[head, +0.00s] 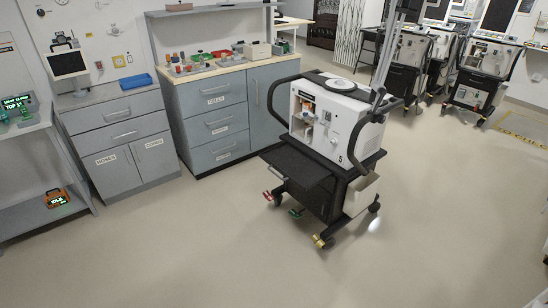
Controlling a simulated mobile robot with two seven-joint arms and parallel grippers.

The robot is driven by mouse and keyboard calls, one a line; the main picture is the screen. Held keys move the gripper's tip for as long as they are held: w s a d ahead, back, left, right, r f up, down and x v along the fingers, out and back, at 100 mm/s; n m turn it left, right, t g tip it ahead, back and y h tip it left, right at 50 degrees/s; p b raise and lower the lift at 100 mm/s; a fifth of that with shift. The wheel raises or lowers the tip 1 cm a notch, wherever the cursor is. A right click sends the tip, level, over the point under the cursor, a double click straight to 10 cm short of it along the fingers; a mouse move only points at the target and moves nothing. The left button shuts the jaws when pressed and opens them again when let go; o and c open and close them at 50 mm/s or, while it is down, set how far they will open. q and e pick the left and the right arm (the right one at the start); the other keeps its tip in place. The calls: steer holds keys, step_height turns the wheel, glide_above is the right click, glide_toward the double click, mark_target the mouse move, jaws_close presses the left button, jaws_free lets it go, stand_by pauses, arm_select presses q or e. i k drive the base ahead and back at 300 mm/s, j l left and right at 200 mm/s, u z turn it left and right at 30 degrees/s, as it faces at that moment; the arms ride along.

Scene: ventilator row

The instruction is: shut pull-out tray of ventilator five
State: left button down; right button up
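A ventilator (338,120) with a white body stands on a dark wheeled cart in the middle of the floor. A small dark mark that looks like a 5 is low on its white side. Its dark pull-out tray (296,166) sticks out flat from the cart's front, below the white body, toward the lower left. The tray's top looks empty. Neither of my grippers is in view.
Blue-grey drawer cabinets (222,118) with small items on top stand behind and left of the ventilator. More ventilators (484,75) stand at the back right. Coloured pedals and casters (322,241) sit under the cart. The floor in front is clear.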

mark_target(304, 172)
steer(key=i+j+z, duration=0.25)
steer(key=i, duration=0.25)
steer(key=i+j+z, duration=0.25)
steer(key=i+j, duration=0.2)
steer(key=i+j+z, duration=0.2)
steer(key=i+j, duration=0.2)
steer(key=j, duration=0.2)
steer(key=i+j+z, duration=0.25)
steer(key=j, duration=0.35)
steer(key=i, duration=0.1)
